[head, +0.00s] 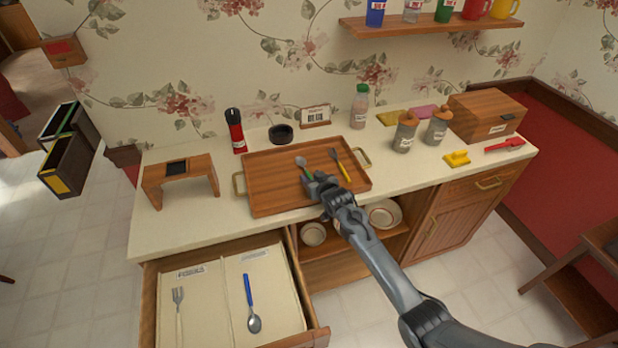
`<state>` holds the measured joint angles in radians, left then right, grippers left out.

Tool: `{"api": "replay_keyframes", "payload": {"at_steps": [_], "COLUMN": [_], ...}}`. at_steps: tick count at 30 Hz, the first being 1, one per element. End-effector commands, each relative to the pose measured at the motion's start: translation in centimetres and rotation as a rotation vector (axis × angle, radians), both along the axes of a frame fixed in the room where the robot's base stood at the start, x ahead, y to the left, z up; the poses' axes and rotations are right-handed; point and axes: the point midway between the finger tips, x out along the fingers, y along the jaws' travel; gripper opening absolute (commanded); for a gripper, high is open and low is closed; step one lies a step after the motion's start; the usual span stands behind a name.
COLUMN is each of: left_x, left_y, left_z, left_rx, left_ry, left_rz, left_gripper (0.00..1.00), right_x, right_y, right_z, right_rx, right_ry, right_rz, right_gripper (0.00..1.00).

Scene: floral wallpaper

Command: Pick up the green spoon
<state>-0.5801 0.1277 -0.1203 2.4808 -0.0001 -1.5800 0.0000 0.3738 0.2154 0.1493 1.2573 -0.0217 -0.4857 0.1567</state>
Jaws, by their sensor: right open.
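The green spoon (302,162) lies on the wooden tray (270,196) on the counter. Its metal bowl points to the back, and its green handle is partly hidden by my right gripper. My right gripper (314,178) is open at the handle, over the front right part of the tray. Whether the fingers touch the spoon cannot be told. A yellow-handled fork (342,167) lies on the tray just right of the spoon. My left gripper is not in view.
An open drawer (226,300) below the counter holds a fork and a blue-handled spoon (250,300). A small wooden stand (180,171), a red-and-black bottle (235,130) and a black bowl (281,133) surround the tray. Canisters (405,133) and a wooden box (487,115) stand right.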

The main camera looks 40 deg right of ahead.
Motion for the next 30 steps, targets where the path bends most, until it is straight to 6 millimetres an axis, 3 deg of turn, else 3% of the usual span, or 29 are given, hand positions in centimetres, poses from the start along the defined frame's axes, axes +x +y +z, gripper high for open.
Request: {"api": "replay_keyframes", "payload": {"at_steps": [11,21,30], "left_x": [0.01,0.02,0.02], "left_y": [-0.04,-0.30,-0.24], "left_z": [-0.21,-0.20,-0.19], "left_rx": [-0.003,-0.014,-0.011], "left_ry": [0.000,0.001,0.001], "left_rz": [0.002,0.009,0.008], "left_gripper": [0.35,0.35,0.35], "right_x": [0.59,0.54,0.52], "right_y": [-0.15,-0.14,-0.16], "right_z": [-0.41,-0.53,-0.53], "right_rx": [0.000,0.001,0.001], "right_ry": [0.003,0.006,0.007], "right_rz": [0.000,0.000,-0.001], "right_gripper": [0.48,0.00,0.00]}}
